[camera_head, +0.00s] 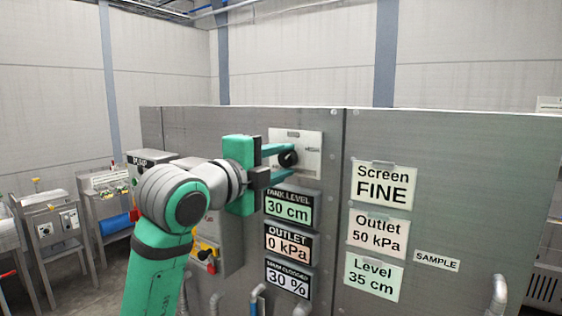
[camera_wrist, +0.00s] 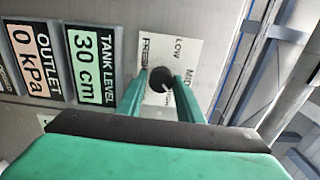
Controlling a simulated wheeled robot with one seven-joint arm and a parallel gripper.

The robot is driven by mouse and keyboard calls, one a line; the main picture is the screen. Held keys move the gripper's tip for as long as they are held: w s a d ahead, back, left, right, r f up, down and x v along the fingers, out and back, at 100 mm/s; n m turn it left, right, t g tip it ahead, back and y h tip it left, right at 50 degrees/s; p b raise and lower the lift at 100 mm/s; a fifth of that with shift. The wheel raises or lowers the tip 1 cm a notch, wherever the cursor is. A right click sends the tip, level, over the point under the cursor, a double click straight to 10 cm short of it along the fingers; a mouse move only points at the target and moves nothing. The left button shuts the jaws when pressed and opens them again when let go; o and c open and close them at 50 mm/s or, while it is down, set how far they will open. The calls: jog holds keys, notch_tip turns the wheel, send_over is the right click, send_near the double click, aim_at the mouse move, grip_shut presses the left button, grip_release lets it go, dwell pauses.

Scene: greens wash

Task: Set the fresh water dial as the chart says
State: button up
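The fresh water dial is a round black knob (camera_head: 288,159) on a pale plate at the top of the grey panel. In the wrist view the dial (camera_wrist: 159,80) sits beside the words FRESH, LOW and MID. A small light mark shows on it, too small to read surely. My gripper (camera_head: 284,154) reaches the dial from the left, one green finger on each side of the knob; in the wrist view the fingertips (camera_wrist: 160,78) flank it closely. I cannot tell whether they touch it. Chart cards read Screen FINE (camera_head: 383,184), Outlet 50 kPa (camera_head: 378,232) and Level 35 cm (camera_head: 373,277).
Displays below the dial read TANK LEVEL 30 cm (camera_head: 289,208), OUTLET 0 kPa (camera_head: 288,242) and 30 % (camera_head: 288,277). A pump box (camera_head: 207,250) with a red and yellow switch is behind my arm. A SAMPLE label (camera_head: 437,261) and pipes are at lower right.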

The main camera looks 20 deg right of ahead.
jog(key=shift+o, duration=1.1)
jog(key=shift+d, duration=0.1)
jog(key=shift+s+a+r, duration=0.1)
jog(key=shift+a, duration=0.15)
jog(key=v, duration=1)
jog(key=shift+s, duration=0.25)
jog(key=shift+a, duration=0.15)
